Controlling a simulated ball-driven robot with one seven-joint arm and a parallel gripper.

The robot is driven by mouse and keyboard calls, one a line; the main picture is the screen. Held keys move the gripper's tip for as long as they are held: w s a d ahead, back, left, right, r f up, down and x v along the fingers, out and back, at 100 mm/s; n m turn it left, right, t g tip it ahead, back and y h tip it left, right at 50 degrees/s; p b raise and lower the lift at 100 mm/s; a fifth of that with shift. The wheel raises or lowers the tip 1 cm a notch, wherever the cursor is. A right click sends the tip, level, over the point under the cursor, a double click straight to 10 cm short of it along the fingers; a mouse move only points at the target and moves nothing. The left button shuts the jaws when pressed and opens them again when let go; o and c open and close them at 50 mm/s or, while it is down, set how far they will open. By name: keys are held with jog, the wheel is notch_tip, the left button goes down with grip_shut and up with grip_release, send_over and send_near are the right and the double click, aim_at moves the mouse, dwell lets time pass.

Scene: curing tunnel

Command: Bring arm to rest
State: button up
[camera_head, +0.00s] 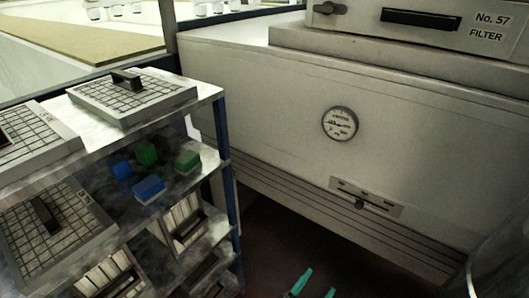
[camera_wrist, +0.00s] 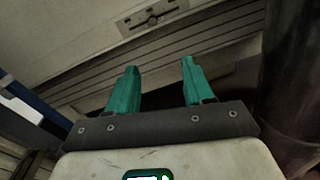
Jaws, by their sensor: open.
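My gripper (camera_head: 314,284) shows at the bottom edge of the head view, with only its teal fingertips visible. In the wrist view my gripper (camera_wrist: 158,82) has its two teal fingers spread apart with nothing between them. It is open and empty. It is low in front of the large pale tunnel housing (camera_head: 270,110), apart from the shelf rack. The rest of my arm is mostly hidden; a dark cylindrical part stands at the right of the wrist view.
A metal shelf rack (camera_head: 226,152) at the left holds gridded trays (camera_head: 131,95), blue blocks (camera_head: 148,189) and green blocks (camera_head: 187,161). The housing carries a round gauge (camera_head: 340,124), a slider panel (camera_head: 366,198) and a filter box (camera_head: 420,25). Dark floor lies between rack and housing.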

jog(key=s+d+f+m+g+y, duration=0.1)
jog(key=s+d+f+m+g, duration=0.35)
jog(key=d+m, duration=0.35)
jog(key=s+d+f+m+g+y, duration=0.1)
jog(key=s+d+f+m+g, duration=0.4)
jog(key=d, duration=0.4)
jog(key=s+m+g+y, duration=0.3)
jog(key=s+m+y, duration=0.6)
jog(key=s+m, duration=0.3)
jog(key=shift+f+m, duration=0.3)
jog(key=shift+m, duration=0.4)
jog(key=shift+d, duration=0.15)
